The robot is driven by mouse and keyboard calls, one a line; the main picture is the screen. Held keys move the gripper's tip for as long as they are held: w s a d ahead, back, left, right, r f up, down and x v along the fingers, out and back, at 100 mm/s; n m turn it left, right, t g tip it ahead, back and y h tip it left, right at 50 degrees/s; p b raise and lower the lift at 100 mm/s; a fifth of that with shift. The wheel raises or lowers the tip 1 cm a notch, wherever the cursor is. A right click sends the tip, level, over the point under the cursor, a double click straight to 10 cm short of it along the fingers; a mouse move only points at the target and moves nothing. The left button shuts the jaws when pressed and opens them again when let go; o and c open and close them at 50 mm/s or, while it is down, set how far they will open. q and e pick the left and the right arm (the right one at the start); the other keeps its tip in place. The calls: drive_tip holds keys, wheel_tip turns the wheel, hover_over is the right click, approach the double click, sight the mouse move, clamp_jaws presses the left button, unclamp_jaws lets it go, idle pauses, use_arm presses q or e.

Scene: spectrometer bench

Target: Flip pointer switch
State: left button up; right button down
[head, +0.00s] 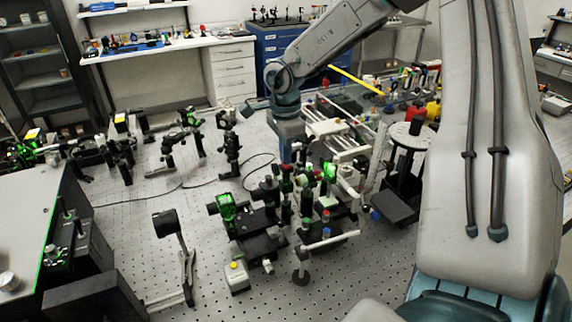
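No part is clearly marked as the pointer switch. A small pale box with a yellow button (236,276) sits on the perforated optical bench (140,225), at the front of the optics cluster; I cannot tell whether it is the switch. My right arm reaches in from the right, and its wrist points down over the bench. My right gripper (288,158) is at the lower end of that wrist, behind and above the optics cluster. Its fingers are too small and partly hidden, so their opening cannot be read. My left gripper is not in view.
A dense cluster of optical mounts (262,222) stands mid-bench. A dark post-mounted part (167,223) stands front left. A box with a control panel (62,245) is at the left edge. Black cables cross the bench. Bare bench lies between the left mounts and the cluster.

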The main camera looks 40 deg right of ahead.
drive_tip(key=shift+f, duration=0.15)
drive_tip(key=shift+r, duration=0.75)
wheel_tip(320, 180, up, 2)
drive_tip(key=shift+r+p, duration=0.1)
drive_tip(key=shift+p, duration=0.55)
drive_tip(key=shift+r+p, duration=0.55)
drive_tip(key=shift+r, duration=1.1)
